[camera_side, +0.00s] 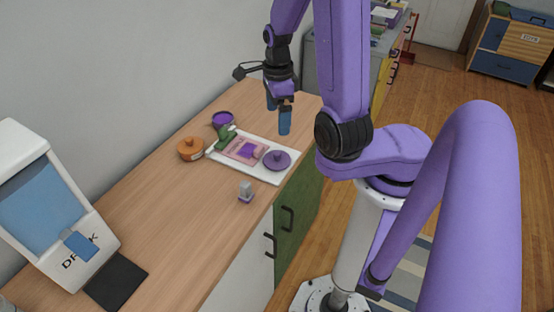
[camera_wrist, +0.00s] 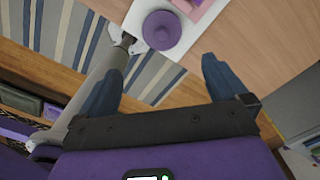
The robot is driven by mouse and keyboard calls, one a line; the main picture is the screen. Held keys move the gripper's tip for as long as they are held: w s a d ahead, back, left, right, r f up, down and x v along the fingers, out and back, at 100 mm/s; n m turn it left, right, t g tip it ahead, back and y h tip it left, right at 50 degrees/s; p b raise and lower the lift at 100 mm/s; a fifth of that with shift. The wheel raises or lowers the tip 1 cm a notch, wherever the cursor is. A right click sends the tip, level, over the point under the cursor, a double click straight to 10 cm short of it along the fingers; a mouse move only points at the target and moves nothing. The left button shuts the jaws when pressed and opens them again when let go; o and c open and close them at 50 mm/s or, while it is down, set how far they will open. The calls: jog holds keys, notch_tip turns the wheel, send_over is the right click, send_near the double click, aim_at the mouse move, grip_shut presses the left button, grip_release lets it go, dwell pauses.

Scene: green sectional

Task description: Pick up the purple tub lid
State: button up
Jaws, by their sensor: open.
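The purple tub lid (camera_side: 277,161) is round with a knob on top. It rests on the right end of a white tray (camera_side: 250,170) on the wooden counter. The lid (camera_wrist: 161,30) also shows at the top middle of the wrist view. My gripper (camera_side: 278,112) hangs above the counter, beyond the tray in the side view, with its blue fingers pointing down. The fingers are spread and empty, apart from the lid. In the wrist view my gripper (camera_wrist: 163,84) has a finger on either side, with the lid ahead between them.
A pink item (camera_side: 245,150) and a green item (camera_side: 223,136) sit on the tray. A purple tub (camera_side: 222,119), an orange lidded pot (camera_side: 190,149) and a small grey item (camera_side: 246,191) stand nearby. A white drink dispenser (camera_side: 60,215) is at the left.

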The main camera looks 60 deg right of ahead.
send_over(277, 153)
notch_tip(277, 153, down, 8)
jog(key=shift+s+f, duration=0.15)
jog(key=shift+f, duration=0.1)
jog(key=shift+w+d+f, duration=0.1)
jog(key=shift+f, duration=1.45)
jog(key=shift+w+f, duration=0.1)
jog(key=shift+f, duration=1.4)
jog(key=c, duration=0.8)
